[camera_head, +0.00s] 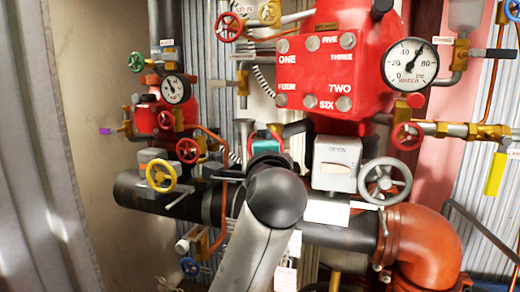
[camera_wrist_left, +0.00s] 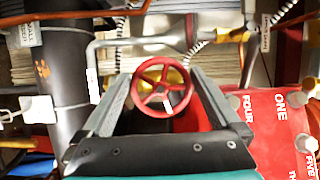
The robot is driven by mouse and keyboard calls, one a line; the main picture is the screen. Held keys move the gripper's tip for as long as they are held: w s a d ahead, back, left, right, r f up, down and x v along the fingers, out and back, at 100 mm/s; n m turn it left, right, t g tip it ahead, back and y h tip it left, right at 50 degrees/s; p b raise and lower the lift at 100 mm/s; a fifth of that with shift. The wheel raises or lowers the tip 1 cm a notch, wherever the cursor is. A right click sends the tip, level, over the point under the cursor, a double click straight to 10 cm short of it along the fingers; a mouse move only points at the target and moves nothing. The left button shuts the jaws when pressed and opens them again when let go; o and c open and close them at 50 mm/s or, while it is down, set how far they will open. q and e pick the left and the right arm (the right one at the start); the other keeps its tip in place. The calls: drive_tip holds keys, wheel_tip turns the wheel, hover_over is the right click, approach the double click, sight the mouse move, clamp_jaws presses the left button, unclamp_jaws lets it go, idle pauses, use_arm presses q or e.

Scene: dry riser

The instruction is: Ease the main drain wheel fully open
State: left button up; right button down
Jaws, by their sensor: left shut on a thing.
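In the left wrist view a red, spoked handwheel (camera_wrist_left: 163,88) sits between the two long grey fingers of my left gripper (camera_wrist_left: 163,80). The fingers lie on opposite sides of its rim, and the gripper is shut on it. In the head view the teal body of my left gripper (camera_head: 265,145) shows behind the dark end of my arm, below and left of the red valve body. The fingertips and most of the held wheel are hidden there. I cannot read a label on this wheel. My right gripper is in neither view.
The red valve body (camera_head: 325,62) carries numbered studs. A grey handwheel (camera_head: 384,181) beside the OPEN box (camera_head: 336,165), a yellow wheel (camera_head: 161,176) and a smaller red wheel (camera_head: 188,150) stand nearby. Pipes crowd the area. A bare beige panel (camera_head: 95,110) lies left.

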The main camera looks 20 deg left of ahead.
use_arm(q)
drive_tip(key=shift+d+f+n+g+h, duration=0.1)
drive_tip(key=shift+n+g+h, duration=0.4)
drive_tip(key=shift+n, duration=0.85)
drive_tip(key=shift+f+n+g+h, duration=0.1)
drive_tip(key=shift+n+g+h, duration=0.35)
drive_tip(key=shift+n, duration=0.9)
drive_tip(key=o, duration=0.9)
drive_tip(key=shift+o, duration=0.2)
drive_tip(key=shift+s, duration=0.1)
drive_tip(key=b+v, duration=0.2)
drive_tip(key=v, duration=1)
